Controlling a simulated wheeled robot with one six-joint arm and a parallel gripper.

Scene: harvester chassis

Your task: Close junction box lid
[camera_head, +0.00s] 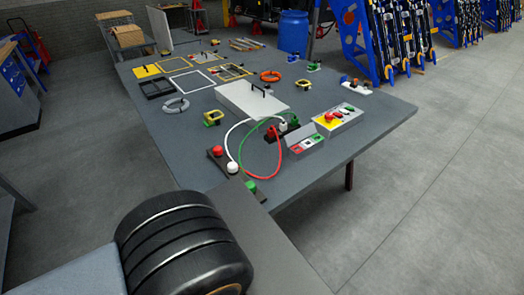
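A flat light-grey box or panel (250,101) with a black handle (259,90) on top lies on the grey workbench (180,140), near its middle. It looks like the junction box lid, but I cannot tell whether it is fully seated. To its right front, a small grey box (305,144) has red, white and green parts on its front and a tilted grey plate on top. White, green and red cables (235,134) run between terminals near it. My gripper is not in view.
A control box with a red button on yellow (338,119) stands on the right. Red and white knobs (232,167) sit at the front edge. Rings, frames and clamps cover the far bench. A blue barrel (293,31) stands behind. Floor on the right is clear.

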